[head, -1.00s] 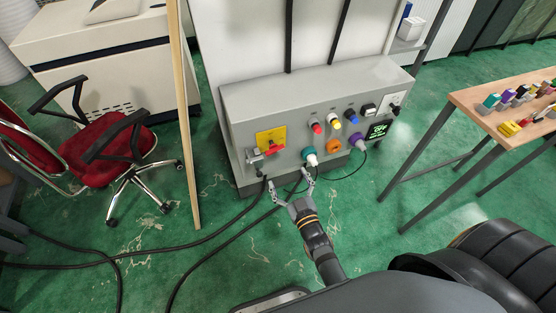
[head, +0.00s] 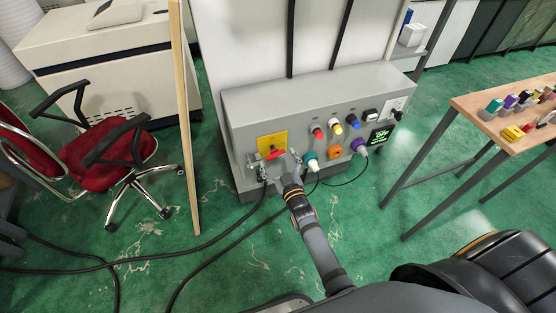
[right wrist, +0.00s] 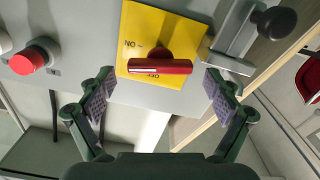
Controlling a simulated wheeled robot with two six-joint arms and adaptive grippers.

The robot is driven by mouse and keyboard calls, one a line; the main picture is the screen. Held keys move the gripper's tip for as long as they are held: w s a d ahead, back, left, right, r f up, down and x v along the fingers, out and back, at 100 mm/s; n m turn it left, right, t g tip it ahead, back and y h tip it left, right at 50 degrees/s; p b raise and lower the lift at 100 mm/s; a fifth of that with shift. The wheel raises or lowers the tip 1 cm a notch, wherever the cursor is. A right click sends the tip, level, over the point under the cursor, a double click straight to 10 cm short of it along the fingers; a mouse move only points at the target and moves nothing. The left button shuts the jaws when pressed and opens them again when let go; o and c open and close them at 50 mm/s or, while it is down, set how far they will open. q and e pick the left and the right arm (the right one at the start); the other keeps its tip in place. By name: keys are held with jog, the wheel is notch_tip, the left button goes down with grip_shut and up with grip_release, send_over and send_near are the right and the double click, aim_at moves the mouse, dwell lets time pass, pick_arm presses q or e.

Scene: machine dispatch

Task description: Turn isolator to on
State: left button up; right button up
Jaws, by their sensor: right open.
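The isolator is a yellow plate (head: 271,141) with a red handle (head: 275,155) on the front of the grey machine box. In the right wrist view the yellow plate (right wrist: 185,27) appears upside down, with ON and OFF lettering. The red handle (right wrist: 160,67) lies as a level bar in that view, over the OFF lettering. My right gripper (head: 279,164) is at the isolator, and its fingers (right wrist: 160,90) are open to either side of the handle, apart from it. My left gripper is not in view.
A metal latch with a black knob (right wrist: 276,22) sits beside the plate. A wooden post (head: 186,120) stands left. Black cables cross the floor.

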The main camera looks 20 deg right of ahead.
jog(key=shift+c, duration=0.5)
jog(key=c, duration=1.1)
jog(key=shift+o, duration=0.2)
jog(key=shift+r+m+p, duration=0.3)
jog(key=shift+m+p, duration=0.7)
jog(key=shift+p, duration=0.15)
jog(key=shift+d+f+m, duration=0.1)
jog(key=shift+f+m, duration=0.15)
jog(key=shift+m, duration=0.35)
jog(key=o, duration=1.2)
jog(key=shift+c, duration=0.2)
jog(key=shift+s, duration=0.1)
jog(key=s, duration=1.2)
jog(key=shift+d, duration=0.15)
